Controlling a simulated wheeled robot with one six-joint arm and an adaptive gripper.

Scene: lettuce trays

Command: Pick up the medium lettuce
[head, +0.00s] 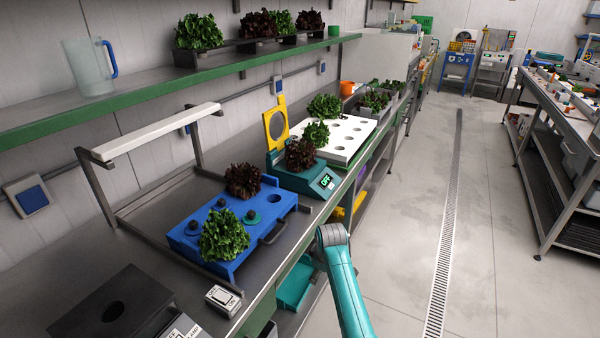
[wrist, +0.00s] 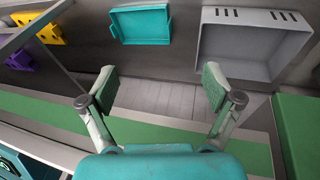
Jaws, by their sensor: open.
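Several lettuces stand on the bench in the head view. A green lettuce (head: 223,236) and a dark red lettuce (head: 243,180) sit on the blue tray (head: 190,246). Another dark red lettuce (head: 301,155) is at the teal scale (head: 320,184). Two green lettuces, a nearer one (head: 316,133) and a farther one (head: 324,106), are at the white holed tray (head: 352,138). I cannot tell which is the medium one. My gripper (wrist: 160,88) is open and empty in the wrist view, with no lettuce between or near its fingers. My arm is at the bench's front edge.
A teal bin (wrist: 140,25) and a grey bin (wrist: 254,45) lie below the gripper. A white-topped frame (head: 155,131) spans the blue tray's back. A black box (head: 112,305) stands front left. A green-edged shelf (head: 130,89) hangs above. The right aisle floor is clear.

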